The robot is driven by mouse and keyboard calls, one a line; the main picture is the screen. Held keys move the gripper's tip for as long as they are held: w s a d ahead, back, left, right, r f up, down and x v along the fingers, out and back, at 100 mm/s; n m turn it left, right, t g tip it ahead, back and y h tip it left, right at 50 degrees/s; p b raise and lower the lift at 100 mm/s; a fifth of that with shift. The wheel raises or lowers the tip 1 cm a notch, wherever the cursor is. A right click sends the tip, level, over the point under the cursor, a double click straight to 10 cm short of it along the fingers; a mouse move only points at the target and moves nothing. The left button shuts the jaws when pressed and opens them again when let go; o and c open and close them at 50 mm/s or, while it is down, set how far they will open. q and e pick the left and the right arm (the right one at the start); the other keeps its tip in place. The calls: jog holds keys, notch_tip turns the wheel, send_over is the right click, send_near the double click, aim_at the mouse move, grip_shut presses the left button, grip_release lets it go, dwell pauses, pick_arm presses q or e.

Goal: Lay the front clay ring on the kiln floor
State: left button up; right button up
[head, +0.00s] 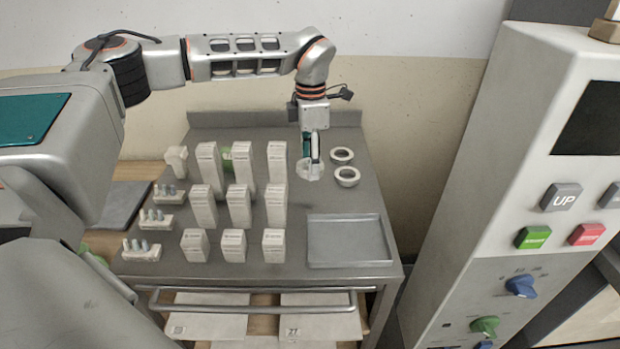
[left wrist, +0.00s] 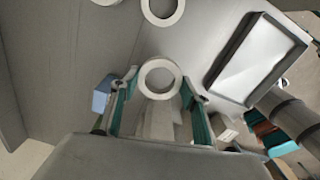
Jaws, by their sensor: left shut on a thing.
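My left gripper (head: 312,162) is over the steel table and shut on a pale clay ring (head: 309,172). In the left wrist view this ring (left wrist: 160,66) shows between the teal-lined fingers, its hole facing the camera. In the head view it is low, close to the tabletop; I cannot tell whether it touches. Two more clay rings lie flat just right of the gripper, a rear one (head: 342,155) and a nearer one (head: 347,177). I cannot make out the kiln floor. My right gripper is out of view.
Several upright white boxes (head: 239,208) stand left of the gripper. An empty metal tray (head: 349,263) lies at the table's front right. Small racks (head: 142,255) line the left edge. A large cabinet with buttons (head: 480,190) stands at the right.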

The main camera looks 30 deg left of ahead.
aim_at(311, 188)
pick_arm(q)
jog(key=shift+f, duration=2.75)
jog(key=shift+f, duration=0.15)
jog(key=o, duration=1.1)
